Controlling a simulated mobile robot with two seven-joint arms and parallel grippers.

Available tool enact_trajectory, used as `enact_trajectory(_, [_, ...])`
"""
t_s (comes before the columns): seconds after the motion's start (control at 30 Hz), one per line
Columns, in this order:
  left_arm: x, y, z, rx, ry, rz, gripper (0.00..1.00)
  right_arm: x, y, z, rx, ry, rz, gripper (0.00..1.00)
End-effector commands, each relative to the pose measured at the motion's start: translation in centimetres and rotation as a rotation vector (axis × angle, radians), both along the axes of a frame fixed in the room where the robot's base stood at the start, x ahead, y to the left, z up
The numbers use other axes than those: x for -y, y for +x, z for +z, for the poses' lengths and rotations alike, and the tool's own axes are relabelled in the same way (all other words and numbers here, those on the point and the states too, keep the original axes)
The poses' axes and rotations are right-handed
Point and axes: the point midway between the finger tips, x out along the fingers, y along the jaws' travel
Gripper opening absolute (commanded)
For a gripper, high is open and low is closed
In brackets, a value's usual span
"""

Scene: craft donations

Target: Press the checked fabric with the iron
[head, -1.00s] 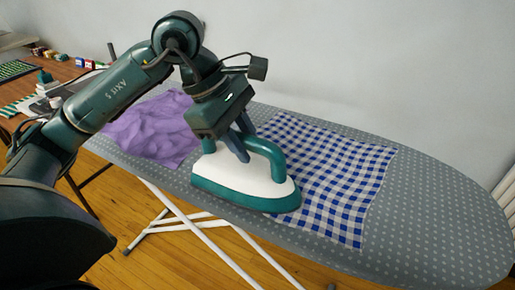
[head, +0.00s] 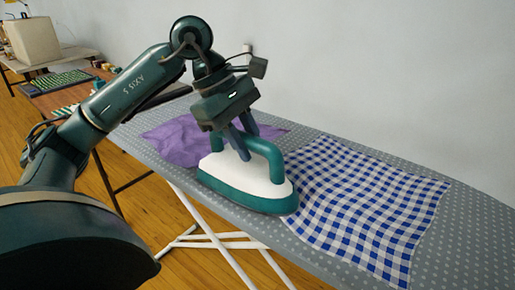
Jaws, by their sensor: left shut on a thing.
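The blue and white checked fabric (head: 362,208) lies spread on the ironing board (head: 487,230), with slight waves in it. The iron (head: 245,180), white with a green base and green handle, is at the fabric's left edge, covering a little of it in the picture. I cannot tell whether its sole touches the cloth. My left gripper (head: 240,148) is shut on the iron's handle from above. The fingertips are partly hidden behind the handle. My right gripper is not in view.
A crumpled purple cloth (head: 180,143) lies on the board behind and left of the iron. A wooden table (head: 70,97) with small items stands at the far left. A grey wall runs behind the board. The board's right part is free.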

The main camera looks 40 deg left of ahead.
Motion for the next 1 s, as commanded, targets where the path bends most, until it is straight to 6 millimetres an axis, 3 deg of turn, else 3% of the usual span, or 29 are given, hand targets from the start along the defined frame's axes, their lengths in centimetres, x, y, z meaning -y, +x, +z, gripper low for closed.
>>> enact_trajectory(0.47, [-0.5,-0.1,0.5,-0.005,0.004,-0.001,0.0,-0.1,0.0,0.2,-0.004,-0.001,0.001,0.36])
enact_trajectory(0.6, [-0.5,0.0,3.1,0.0,0.001,-0.001,0.0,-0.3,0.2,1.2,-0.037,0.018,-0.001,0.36])
enact_trajectory(1.0, [-0.4,0.0,10.2,0.004,-0.002,-0.001,0.0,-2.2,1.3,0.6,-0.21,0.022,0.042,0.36])
